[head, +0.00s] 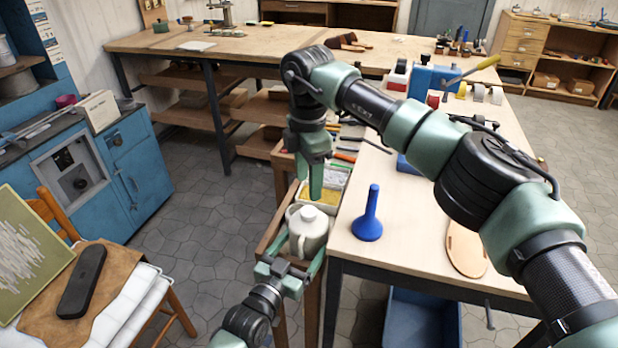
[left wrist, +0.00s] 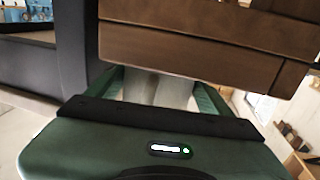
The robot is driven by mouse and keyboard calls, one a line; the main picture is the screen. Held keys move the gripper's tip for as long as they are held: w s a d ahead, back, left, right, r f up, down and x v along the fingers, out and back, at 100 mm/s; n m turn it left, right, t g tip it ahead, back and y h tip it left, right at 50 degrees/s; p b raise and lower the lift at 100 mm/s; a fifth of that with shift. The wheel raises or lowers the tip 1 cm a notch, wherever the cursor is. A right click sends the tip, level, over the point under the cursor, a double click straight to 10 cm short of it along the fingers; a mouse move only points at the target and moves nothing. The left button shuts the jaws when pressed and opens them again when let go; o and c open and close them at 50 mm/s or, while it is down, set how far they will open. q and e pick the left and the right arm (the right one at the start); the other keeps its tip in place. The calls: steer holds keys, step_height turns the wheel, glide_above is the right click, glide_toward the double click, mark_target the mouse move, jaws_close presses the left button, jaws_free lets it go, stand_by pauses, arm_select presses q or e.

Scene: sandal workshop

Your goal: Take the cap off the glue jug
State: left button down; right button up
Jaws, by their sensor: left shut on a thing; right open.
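The off-white glue jug (head: 307,236) stands in a narrow wooden stand at the near left of the workbench. Its pale cap (head: 308,213) sits on top. My left gripper (head: 299,258) is shut on the jug from the near side, one finger along each side of its body. In the left wrist view the jug (left wrist: 160,90) shows as a pale shape between the green fingers, largely hidden by brown wood and my gripper. My right gripper (head: 311,182) points down just above and behind the cap, open and apparently empty.
A blue funnel-shaped thing (head: 368,222) stands on the workbench (head: 400,250) right of the jug. Behind the jug, the wooden stand (head: 270,238) holds trays with yellow material and tools. A blue bin (head: 420,318) is under the bench. A chair (head: 175,300) stands at left.

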mark_target(309, 211)
arm_select(q)
steer(key=shift+f, duration=0.1)
arm_select(e)
steer(key=m, duration=0.8)
steer(key=shift+f, duration=4.05)
